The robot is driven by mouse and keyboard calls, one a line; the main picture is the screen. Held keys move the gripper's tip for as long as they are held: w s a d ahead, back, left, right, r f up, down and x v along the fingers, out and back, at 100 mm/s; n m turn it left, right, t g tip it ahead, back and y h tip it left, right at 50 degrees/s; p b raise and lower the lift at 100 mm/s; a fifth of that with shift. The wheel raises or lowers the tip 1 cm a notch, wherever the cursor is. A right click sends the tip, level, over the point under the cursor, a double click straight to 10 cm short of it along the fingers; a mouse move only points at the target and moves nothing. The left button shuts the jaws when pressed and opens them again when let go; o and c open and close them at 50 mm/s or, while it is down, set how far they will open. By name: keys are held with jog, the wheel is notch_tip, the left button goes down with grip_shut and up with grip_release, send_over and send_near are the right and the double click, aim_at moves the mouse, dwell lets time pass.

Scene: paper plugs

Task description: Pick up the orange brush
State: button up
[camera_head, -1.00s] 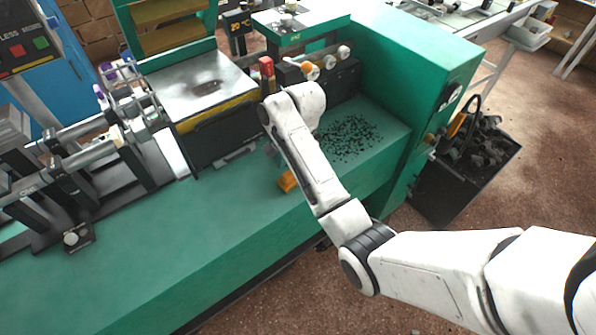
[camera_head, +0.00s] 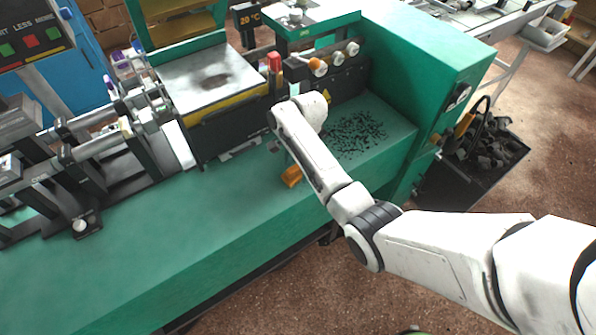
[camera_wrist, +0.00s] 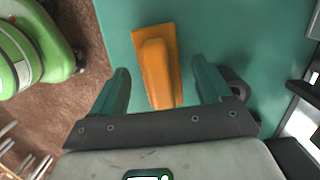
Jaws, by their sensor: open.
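The orange brush (camera_wrist: 157,66) lies on the green bench top (camera_wrist: 215,30) in the wrist view. My gripper (camera_wrist: 162,82) is open, with one finger on each side of the brush and a gap to both. Whether the fingertips are level with the brush or above it, I cannot tell. In the head view the brush (camera_head: 291,176) shows only in part beside my arm, near the bench's front edge. The gripper is mostly hidden behind my arm there.
Black crumbs (camera_head: 355,135) are scattered on the bench to the right. A machine with a metal plate (camera_head: 205,80) stands behind. A black bin of dark lumps (camera_head: 480,160) is on the floor at right. The bench's left front is clear.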

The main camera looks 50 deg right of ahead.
jog(key=shift+a+f, duration=0.2)
jog(key=shift+f, duration=0.8)
jog(key=c, duration=1.1)
jog(key=shift+r, duration=0.25)
